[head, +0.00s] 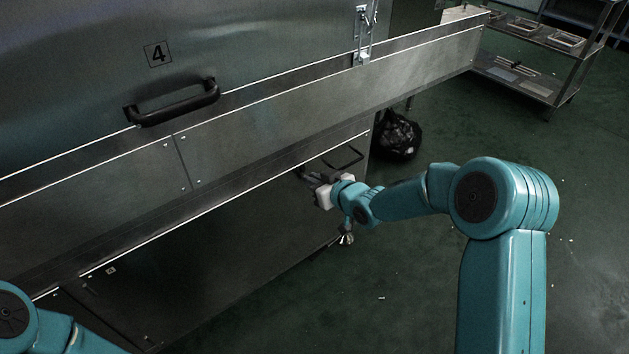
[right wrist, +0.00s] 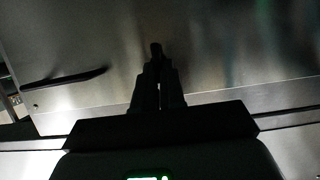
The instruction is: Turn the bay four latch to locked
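The bay four door (head: 60,70) is a grey metal panel marked with a black number 4 (head: 158,54), with a black bar handle (head: 172,102) below it. My right gripper (head: 309,176) is well below the latch, in front of the lower panel. In the right wrist view its fingers (right wrist: 157,70) are together with nothing seen between them. My left gripper is out of view.
A long metal ledge (head: 300,100) juts out below the door, between my right gripper and the latch. A lower panel handle (head: 345,159) is close to that gripper. A black bag (head: 398,137) and a shelf cart (head: 540,90) stand at the right. Green floor is open around my right arm.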

